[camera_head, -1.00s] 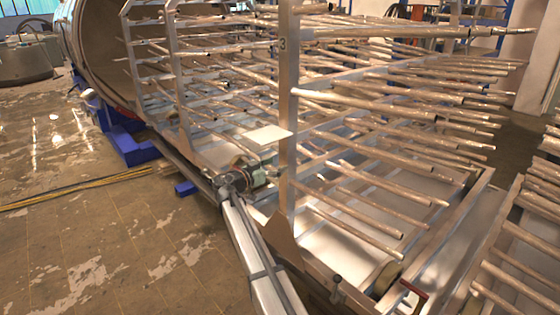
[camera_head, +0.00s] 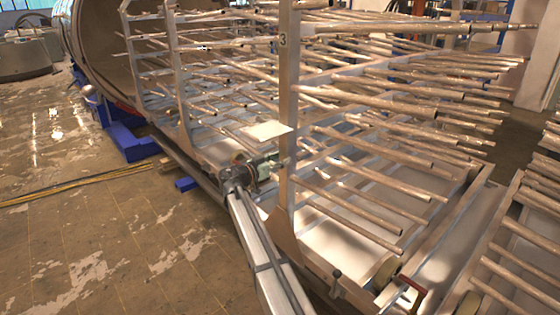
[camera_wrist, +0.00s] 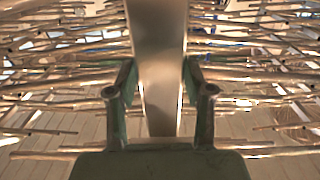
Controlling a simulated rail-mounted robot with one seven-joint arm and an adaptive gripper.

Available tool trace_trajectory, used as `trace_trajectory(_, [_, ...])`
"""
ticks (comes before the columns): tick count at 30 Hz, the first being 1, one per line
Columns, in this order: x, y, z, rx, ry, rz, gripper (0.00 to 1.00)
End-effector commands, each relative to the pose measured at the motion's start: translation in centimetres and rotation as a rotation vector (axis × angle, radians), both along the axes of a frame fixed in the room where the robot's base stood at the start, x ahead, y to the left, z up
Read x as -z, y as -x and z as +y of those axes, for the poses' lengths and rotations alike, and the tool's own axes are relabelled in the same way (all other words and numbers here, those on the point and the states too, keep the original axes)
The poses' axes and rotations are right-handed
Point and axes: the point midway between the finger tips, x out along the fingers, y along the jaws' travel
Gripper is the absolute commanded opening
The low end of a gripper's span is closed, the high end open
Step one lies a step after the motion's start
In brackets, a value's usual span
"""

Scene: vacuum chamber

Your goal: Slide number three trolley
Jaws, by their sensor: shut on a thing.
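The number three trolley is a metal rack with many horizontal rods. Its upright post (camera_head: 288,150) carries a "3" label near the top. My gripper (camera_head: 264,167) is at the lower part of this post, on its left side in the head view. In the wrist view, the two fingers of my gripper (camera_wrist: 158,85) stand on either side of the flat metal post (camera_wrist: 158,40), shut on it. The exact contact faces are hidden by the fingers.
The round chamber opening (camera_head: 100,45) is at the upper left, with a blue support (camera_head: 125,145) below it. Another rack (camera_head: 515,250) stands at the lower right, close to trolley three. Yellow cables (camera_head: 75,186) lie on the open floor at left.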

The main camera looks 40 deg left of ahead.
Motion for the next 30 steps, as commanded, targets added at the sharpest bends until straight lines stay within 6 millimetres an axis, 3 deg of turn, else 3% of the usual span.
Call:
trace_trajectory(12, [0.3, 2.4, 0.3, 0.001, -0.002, 0.002, 0.0])
trace_trajectory(20, [0.1, 2.2, 0.3, 0.0, -0.001, 0.002, 0.0])
trace_trajectory(21, [0.1, 2.1, 0.3, 0.0, 0.0, 0.001, 0.59])
trace_trajectory(22, [0.0, 2.0, 0.3, 0.0, -0.001, 0.001, 0.69])
trace_trajectory(23, [0.0, 2.0, 0.3, 0.0, -0.001, 0.001, 0.77])
trace_trajectory(30, [0.0, 1.9, 0.2, 0.002, 0.0, 0.0, 0.77])
